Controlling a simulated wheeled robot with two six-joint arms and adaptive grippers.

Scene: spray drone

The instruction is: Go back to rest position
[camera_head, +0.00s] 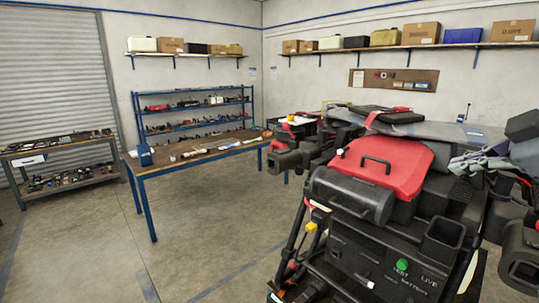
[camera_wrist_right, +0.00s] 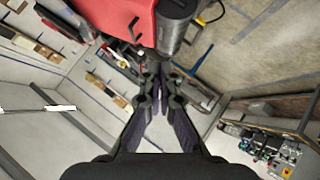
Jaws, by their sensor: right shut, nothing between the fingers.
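My right gripper (camera_head: 478,160) is at the right edge of the head view, beside and slightly above the drone's body, with its grey-purple fingers pointing left. In the right wrist view its fingers (camera_wrist_right: 157,90) are closed together with nothing between them. The spray drone (camera_head: 385,235), a black machine with a red lid (camera_head: 375,158), fills the right foreground. The red lid (camera_wrist_right: 100,25) and a dark cylinder also show at the top of the right wrist view, apart from the fingers. My left gripper is not in view.
A blue-legged workbench (camera_head: 200,156) with tools stands left of the drone. A blue shelf rack (camera_head: 190,110) is behind it, and a grey bench (camera_head: 62,150) stands by the roller shutter. Wall shelves hold boxes (camera_head: 421,33). The concrete floor at front left is clear.

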